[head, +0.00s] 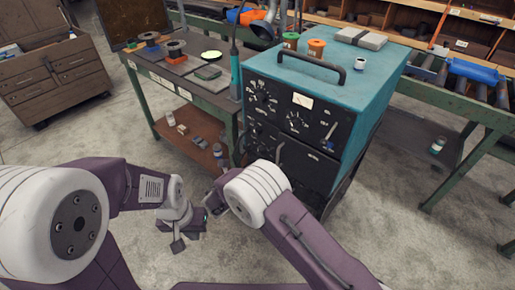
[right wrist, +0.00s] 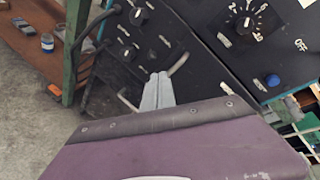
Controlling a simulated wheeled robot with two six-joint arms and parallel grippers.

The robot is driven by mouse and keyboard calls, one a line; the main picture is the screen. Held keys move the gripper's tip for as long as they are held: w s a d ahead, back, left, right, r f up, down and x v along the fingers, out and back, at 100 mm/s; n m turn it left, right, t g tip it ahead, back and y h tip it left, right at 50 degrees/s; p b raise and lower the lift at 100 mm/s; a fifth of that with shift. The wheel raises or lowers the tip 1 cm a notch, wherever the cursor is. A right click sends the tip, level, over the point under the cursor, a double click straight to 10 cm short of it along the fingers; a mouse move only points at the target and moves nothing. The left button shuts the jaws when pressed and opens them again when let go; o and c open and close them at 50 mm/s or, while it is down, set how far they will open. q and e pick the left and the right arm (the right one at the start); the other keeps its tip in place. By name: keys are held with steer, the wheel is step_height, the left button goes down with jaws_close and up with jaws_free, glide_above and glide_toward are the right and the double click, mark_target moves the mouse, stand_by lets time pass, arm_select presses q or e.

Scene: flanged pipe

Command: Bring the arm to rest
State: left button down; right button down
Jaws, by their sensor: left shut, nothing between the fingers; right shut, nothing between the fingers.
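My left arm comes in from the left in the head view. Its gripper (head: 178,243) hangs low over the bare concrete floor, shut and empty. My right arm comes in from the lower right, and its bent white joint hides most of the right gripper in the head view. In the right wrist view the right gripper (right wrist: 157,92) shows as two pale fingers shut together with nothing between them. They point towards the dark front panel of a teal cabinet (head: 372,75); I cannot tell whether they touch it.
A green-framed workbench (head: 215,100) with spools and a lower shelf stands left of the cabinet. A wooden drawer chest (head: 60,75) is at the far left. A roller conveyor (head: 478,108) runs at the right. The concrete floor between them is mostly clear.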

steer(key=s+d+r+m+g+h+p, duration=0.1)
steer(key=s+d+m+g, duration=0.3)
steer(key=d+m, duration=0.25)
steer(key=s+d+r+m+g+p, duration=0.1)
steer(key=s+d+m+g, duration=0.25)
steer(key=d+m, duration=0.35)
steer(key=s+d+r+m+g+y+p, duration=0.1)
steer(key=s+m+y, duration=0.3)
steer(key=s+m, duration=0.5)
steer(key=s+d+r+m+g+y+p, duration=0.2)
steer(key=s+m, duration=0.7)
steer(key=m, duration=0.9)
steer(key=shift+s+d+r+g+y, duration=0.45)
steer(key=shift+d+r+y, duration=0.25)
steer(key=shift+y, duration=0.2)
